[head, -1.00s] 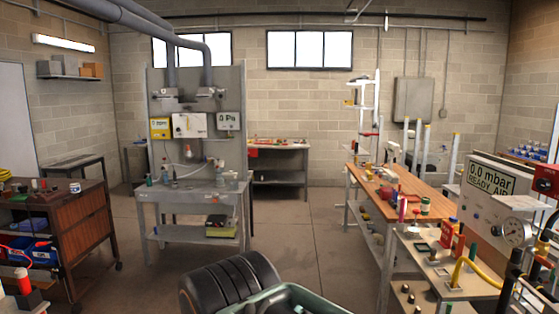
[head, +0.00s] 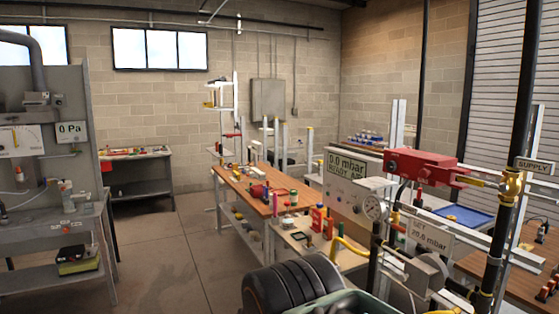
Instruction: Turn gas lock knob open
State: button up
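No part labelled as a gas lock knob can be read. On the right, a black upright pipe carries a brass valve fitting (head: 512,187) below a "SUPPLY" sign (head: 535,166). A yellow lever-like part (head: 478,181) reaches from the fitting toward a red box (head: 420,165). A round pressure gauge (head: 376,208) stands to the left of the pipe. Lower down is a grey round part (head: 428,272) on the pipework; I cannot tell whether it is a knob. My gripper is not in view.
A wooden workbench (head: 240,185) with small items stands in the middle, with a display panel reading 0.0 mbar (head: 347,170) at its right. A grey test stand (head: 85,130) is at the left. The floor (head: 170,250) between them is clear.

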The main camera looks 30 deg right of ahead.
aim_at(391, 166)
jog(key=z, duration=2)
jog(key=j+z, duration=0.75)
jog(key=j, duration=0.45)
jog(key=j+z, duration=0.15)
jog(key=j, duration=0.4)
jog(key=k+j+z, duration=0.1)
jog(key=j, duration=0.4)
